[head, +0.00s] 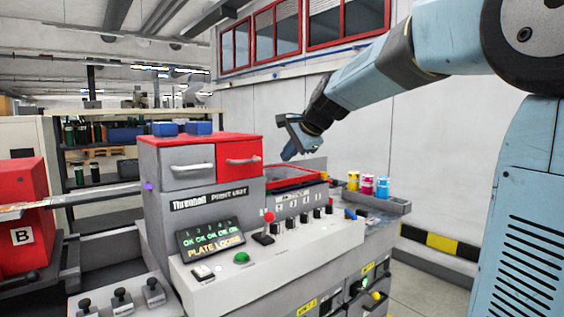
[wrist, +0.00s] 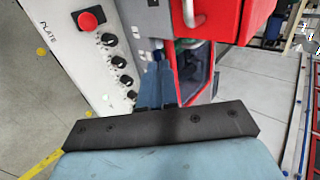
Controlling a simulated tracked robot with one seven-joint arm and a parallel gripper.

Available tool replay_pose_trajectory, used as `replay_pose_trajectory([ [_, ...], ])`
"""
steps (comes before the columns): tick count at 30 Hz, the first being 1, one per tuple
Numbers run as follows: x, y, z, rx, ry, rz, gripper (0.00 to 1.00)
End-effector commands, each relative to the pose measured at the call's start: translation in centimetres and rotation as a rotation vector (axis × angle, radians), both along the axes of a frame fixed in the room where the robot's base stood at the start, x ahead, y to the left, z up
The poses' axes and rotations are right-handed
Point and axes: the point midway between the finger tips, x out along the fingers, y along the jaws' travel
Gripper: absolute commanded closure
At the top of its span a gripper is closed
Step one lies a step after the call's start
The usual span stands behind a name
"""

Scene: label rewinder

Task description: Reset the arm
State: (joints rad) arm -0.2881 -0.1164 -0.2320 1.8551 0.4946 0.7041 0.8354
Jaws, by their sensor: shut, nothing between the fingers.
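My arm is blue and reaches in from the right in the head view. My gripper (head: 288,155) hangs above the right part of the machine marked "Threnhall Print Unit", over a red-rimmed bay (head: 293,181). In the wrist view the blue fingers of my gripper (wrist: 157,68) are together and hold nothing. They point toward the machine beside the control panel (wrist: 103,55). I cannot tell from the head view how far the fingertips are above the bay.
Coloured pots (head: 367,185) stand at the right. A wall stands behind.

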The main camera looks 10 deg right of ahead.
Motion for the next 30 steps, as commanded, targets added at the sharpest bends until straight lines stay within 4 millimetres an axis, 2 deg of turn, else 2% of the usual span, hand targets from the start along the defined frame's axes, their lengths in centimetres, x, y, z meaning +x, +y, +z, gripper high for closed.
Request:
replay_pose_trajectory([
  [5,-1.6,-0.7,0.1,-0.029,-0.005,0.020,1.00],
  [8,-4.2,-1.6,-0.5,-0.094,-0.015,0.072,1.00],
  [17,-15.8,-4.7,-4.6,-0.414,-0.044,0.326,1.00],
  [24,-24.7,-6.7,-9.3,-0.681,-0.042,0.543,1.00],
  [30,-30.3,-8.1,-13.1,-0.864,-0.017,0.695,1.00],
])
